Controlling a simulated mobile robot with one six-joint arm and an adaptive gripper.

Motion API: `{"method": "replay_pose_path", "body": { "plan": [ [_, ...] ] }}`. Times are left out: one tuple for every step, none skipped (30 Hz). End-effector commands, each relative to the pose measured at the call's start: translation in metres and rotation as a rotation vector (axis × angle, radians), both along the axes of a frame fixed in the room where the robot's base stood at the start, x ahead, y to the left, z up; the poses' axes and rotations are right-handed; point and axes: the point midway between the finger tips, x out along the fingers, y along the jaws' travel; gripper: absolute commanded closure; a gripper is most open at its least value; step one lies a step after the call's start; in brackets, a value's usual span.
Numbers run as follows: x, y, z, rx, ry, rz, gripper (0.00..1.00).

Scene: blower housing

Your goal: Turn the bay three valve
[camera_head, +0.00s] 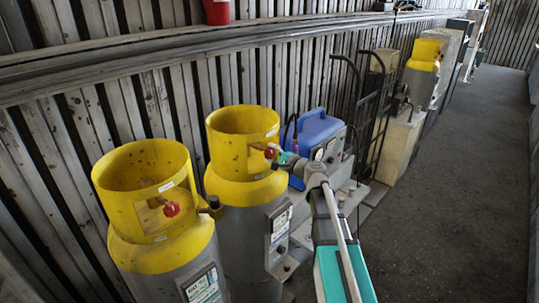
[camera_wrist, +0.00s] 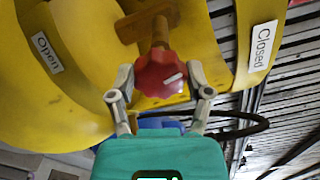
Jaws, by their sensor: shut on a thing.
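A red valve knob (camera_wrist: 160,76) sits on a brass stem inside the yellow collar (camera_wrist: 75,95) of a gas cylinder. My gripper (camera_wrist: 161,73) is shut on this knob, one finger on each side. A white line on the knob points right and slightly up in the wrist view, towards the "Closed" label (camera_wrist: 262,45). The "Open" label (camera_wrist: 46,52) is on the left. In the head view the knob (camera_head: 270,151) is on the second cylinder (camera_head: 238,225), largely beside my fingertips. I cannot read a bay number.
A nearer cylinder (camera_head: 165,265) has its own yellow collar and red knob (camera_head: 171,208). Behind my gripper stand a blue case (camera_head: 318,132) and a black hand truck (camera_head: 375,110). A further yellow-collared cylinder (camera_head: 423,65) is at the back. The floor (camera_head: 470,180) on the right is clear.

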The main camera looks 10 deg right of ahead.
Motion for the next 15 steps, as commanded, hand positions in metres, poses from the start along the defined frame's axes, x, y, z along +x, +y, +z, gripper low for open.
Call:
{"method": "replay_pose_path", "body": {
  "plan": [
    [-0.0027, 0.0003, -0.0021, 0.023, 0.024, 0.002, 0.83],
    [-0.0029, 0.0004, -0.0022, 0.043, 0.038, 0.002, 0.83],
    [-0.0029, 0.0004, -0.0023, 0.068, 0.056, 0.002, 0.83],
    [-0.0029, 0.0004, -0.0024, 0.086, 0.069, 0.002, 0.83],
    [-0.003, 0.0004, -0.0024, 0.102, 0.081, 0.002, 0.83],
    [-0.003, 0.0005, -0.0025, 0.122, 0.096, 0.002, 0.83],
    [-0.0031, 0.0005, -0.0024, 0.137, 0.106, 0.002, 0.83],
    [-0.0031, 0.0006, -0.0025, 0.15, 0.116, 0.002, 0.83],
    [-0.0032, 0.0006, -0.0025, 0.165, 0.128, 0.002, 0.83],
    [-0.0033, 0.0006, -0.0026, 0.176, 0.136, 0.002, 0.83],
    [-0.0033, 0.0007, -0.0026, 0.186, 0.143, 0.002, 0.83],
    [-0.0034, 0.0007, -0.0026, 0.196, 0.15, 0.002, 0.83],
    [-0.0034, 0.0008, -0.0026, 0.203, 0.156, 0.002, 0.83],
    [-0.0034, 0.0008, -0.0026, 0.21, 0.16, 0.002, 0.83],
    [-0.0035, 0.0008, -0.0027, 0.215, 0.165, 0.002, 0.83]
  ]
}}
